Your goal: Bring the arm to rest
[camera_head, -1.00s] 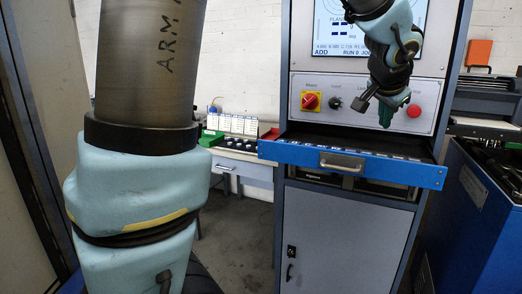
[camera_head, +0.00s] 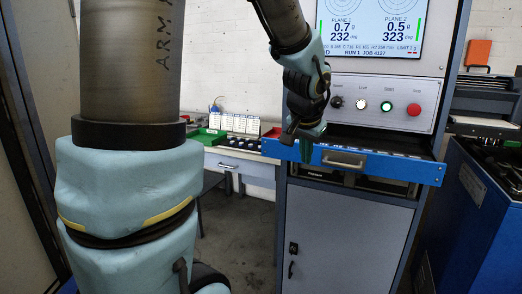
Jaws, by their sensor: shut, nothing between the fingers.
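My gripper (camera_head: 304,140) hangs pointing down at the end of my arm, in front of the left part of the control cabinet (camera_head: 345,235). It is shut and empty. Its tips are by the left end of the open blue drawer (camera_head: 420,172), and I cannot tell whether they touch it. My upper arm (camera_head: 125,60) and a large pale teal joint (camera_head: 125,185) fill the left of the view. My wrist hides the left side of the control panel.
The screen (camera_head: 372,25) shows plane readings above a button panel with a red button (camera_head: 414,109). A bench (camera_head: 240,165) with small parts and a white chart stands at the left. A blue machine (camera_head: 485,220) stands at the right. Some grey floor (camera_head: 240,235) is bare.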

